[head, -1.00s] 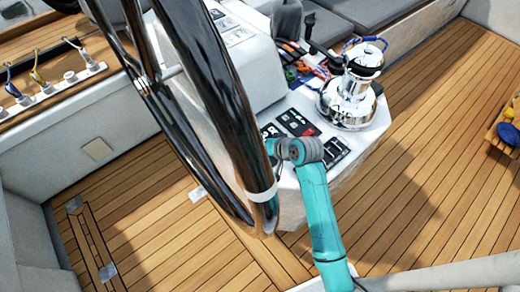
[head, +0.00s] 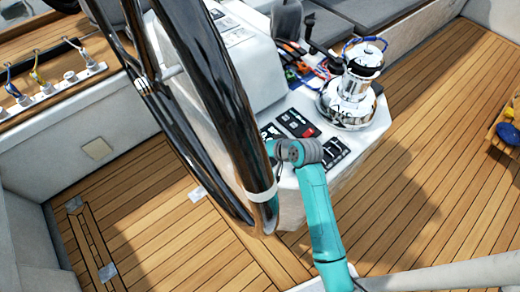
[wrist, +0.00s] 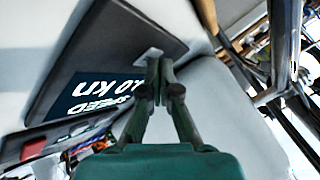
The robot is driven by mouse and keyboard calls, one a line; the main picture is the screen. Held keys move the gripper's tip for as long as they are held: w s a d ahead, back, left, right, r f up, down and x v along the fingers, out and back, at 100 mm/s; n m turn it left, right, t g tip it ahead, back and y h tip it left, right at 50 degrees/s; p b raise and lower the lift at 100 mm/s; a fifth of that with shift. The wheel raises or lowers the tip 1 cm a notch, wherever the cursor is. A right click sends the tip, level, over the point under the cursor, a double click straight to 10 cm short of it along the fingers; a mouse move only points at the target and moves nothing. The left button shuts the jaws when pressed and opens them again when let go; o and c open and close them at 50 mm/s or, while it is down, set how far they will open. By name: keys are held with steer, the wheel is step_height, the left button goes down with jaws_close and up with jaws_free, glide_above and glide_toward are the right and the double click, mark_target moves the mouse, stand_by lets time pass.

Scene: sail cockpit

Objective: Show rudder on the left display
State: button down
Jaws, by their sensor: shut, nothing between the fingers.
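In the wrist view a dark-framed display (wrist: 95,88) shows "SPEED" and a value ending in ".0 kn", upside down in the picture. Its screen is partly covered by my gripper. My gripper (wrist: 156,64) is shut and empty. Its fingertips are at a small light grey patch, like a button (wrist: 147,55), on the display's frame; I cannot tell whether they touch it. In the head view my gripper is hidden behind the steering wheel (head: 215,90). I cannot tell from these frames whether this is the left display.
The large black wheel stands close beside my arm. The white console (head: 240,65) carries switch panels (head: 297,122) and a chrome winch (head: 350,92), with coloured ropes (head: 300,72) behind. Open teak deck (head: 430,130) lies to the right.

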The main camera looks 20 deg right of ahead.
steer(key=shift+r, duration=0.9)
steer(key=shift+r, duration=2.5)
steer(key=shift+a+r+m+y, duration=0.15)
steer(key=shift+r+m, duration=0.5)
steer(key=shift+m, duration=2.2)
steer(key=shift+d+r+m+y, duration=0.1)
steer(key=shift+r+m, duration=0.5)
steer(key=shift+m, duration=2.2)
steer(key=shift+a+r+m+y, duration=0.15)
steer(key=shift+r+m, duration=0.5)
steer(key=shift+m, duration=2.2)
